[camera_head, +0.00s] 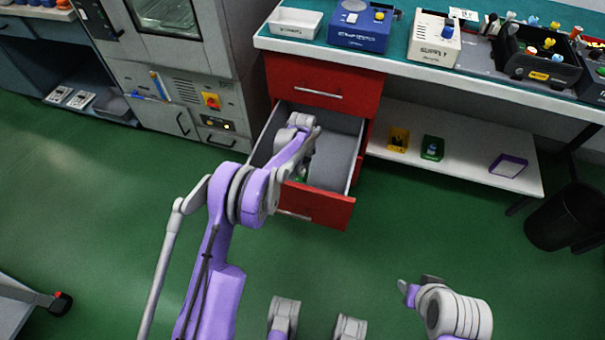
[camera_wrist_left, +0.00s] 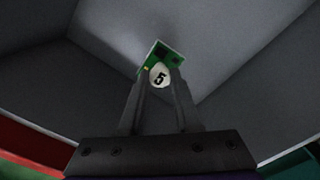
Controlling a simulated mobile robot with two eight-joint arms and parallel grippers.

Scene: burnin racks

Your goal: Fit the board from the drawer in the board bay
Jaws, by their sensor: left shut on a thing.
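The red drawer (camera_head: 318,206) under the bench is pulled open, with a grey interior. My left arm reaches down into it. In the left wrist view my left gripper (camera_wrist_left: 159,80) is shut on the green board (camera_wrist_left: 170,54), which carries a white round label marked 5 and dark parts. The board is inside the drawer, close to the drawer's grey inner surfaces; I cannot tell if it touches them. In the head view the board is mostly hidden by my left arm, with a bit of green (camera_head: 300,176) showing. My right gripper (camera_head: 405,288) is low at the right; its fingers are unclear. I cannot identify the board bay.
On the bench stand a white tray (camera_head: 295,22), a blue box (camera_head: 360,30), a supply unit (camera_head: 434,40) and a black bin (camera_head: 540,62). A lower shelf (camera_head: 465,160) holds small trays. A tall oven cabinet (camera_head: 185,85) is left of the drawer.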

